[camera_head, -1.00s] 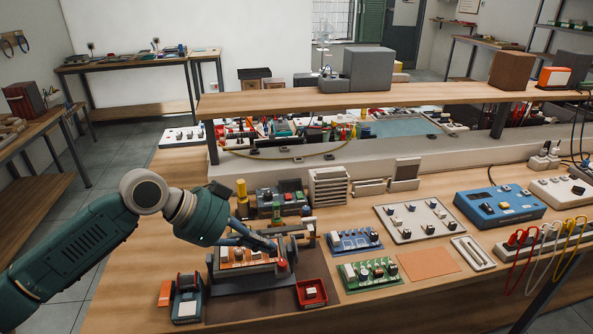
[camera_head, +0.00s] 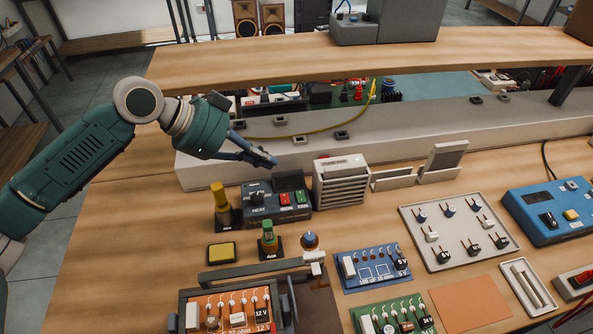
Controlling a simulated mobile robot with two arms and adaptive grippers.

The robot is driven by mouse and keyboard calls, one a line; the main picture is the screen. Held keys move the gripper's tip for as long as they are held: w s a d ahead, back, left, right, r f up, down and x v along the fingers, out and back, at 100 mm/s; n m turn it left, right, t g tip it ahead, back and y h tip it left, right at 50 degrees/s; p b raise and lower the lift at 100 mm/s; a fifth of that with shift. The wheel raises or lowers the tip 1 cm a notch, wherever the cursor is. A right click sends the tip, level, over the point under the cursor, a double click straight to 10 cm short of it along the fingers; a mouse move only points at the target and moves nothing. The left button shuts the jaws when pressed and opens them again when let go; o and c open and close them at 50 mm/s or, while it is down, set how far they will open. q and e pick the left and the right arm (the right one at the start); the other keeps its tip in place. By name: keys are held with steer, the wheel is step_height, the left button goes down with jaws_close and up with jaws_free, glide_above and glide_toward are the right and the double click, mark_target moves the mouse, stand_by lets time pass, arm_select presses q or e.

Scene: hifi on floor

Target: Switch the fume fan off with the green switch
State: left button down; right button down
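A dark control box (camera_head: 262,207) stands at the back of the bench, with a knob marked HEAT, a red switch (camera_head: 285,199) and a green switch (camera_head: 302,197). The green switch is on the box's right side; its on or off position is too small to tell. The slatted grey fume fan unit (camera_head: 341,184) stands just right of the box. My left gripper (camera_head: 273,161) reaches in from the left, its fingers together and empty, above the back of the control box and apart from it. My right gripper is not in view.
A yellow-topped post (camera_head: 222,204) and a green-topped one (camera_head: 268,239) stand left of and before the box. A board in a holder (camera_head: 237,310) lies in front. The raised ledge (camera_head: 230,165) and shelf (camera_head: 300,55) are behind.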

arm_select(q)
steer(key=shift+s+r, duration=0.1)
steer(key=shift+s, duration=0.1)
steer(key=p, duration=0.3)
glide_above(297, 193)
steer(key=f, duration=0.7)
steer(key=shift+s+d+f, duration=0.1)
steer(key=shift+s+d, duration=0.05)
steer(key=shift+s, duration=0.1)
steer(key=f, duration=0.2)
steer(key=shift+w+a+f, duration=0.15)
steer(key=shift+a+f, duration=0.05)
steer(key=shift+f, duration=0.75)
